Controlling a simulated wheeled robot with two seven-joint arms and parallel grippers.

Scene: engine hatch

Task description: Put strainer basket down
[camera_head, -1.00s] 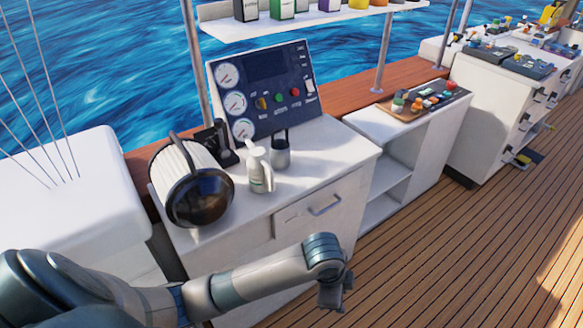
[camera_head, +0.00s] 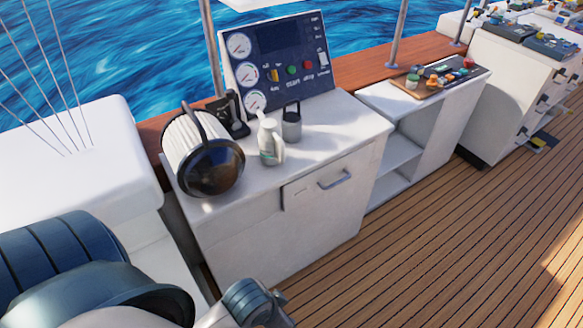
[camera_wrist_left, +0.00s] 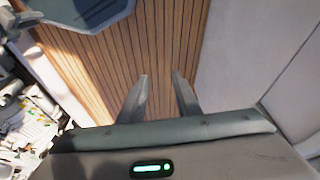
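A small grey cylinder with a dark raised handle, which looks like the strainer basket (camera_head: 291,126), stands upright on the white cabinet top (camera_head: 330,128) in the head view. It is just right of a white spray bottle (camera_head: 269,142) and in front of the gauge panel. My left gripper (camera_wrist_left: 160,76) shows in the left wrist view with its two fingers apart and nothing between them. In the head view its arm reaches in low at the left, in front of and below the cabinet top, well apart from the basket. The right gripper is out of view.
A white ribbed cylinder with a black domed end (camera_head: 203,150) lies at the cabinet's left end. The gauge panel (camera_head: 280,62) stands behind. An open shelf unit (camera_head: 420,130) carrying a tray of small parts is to the right. The plank deck (camera_head: 420,255) in front is clear.

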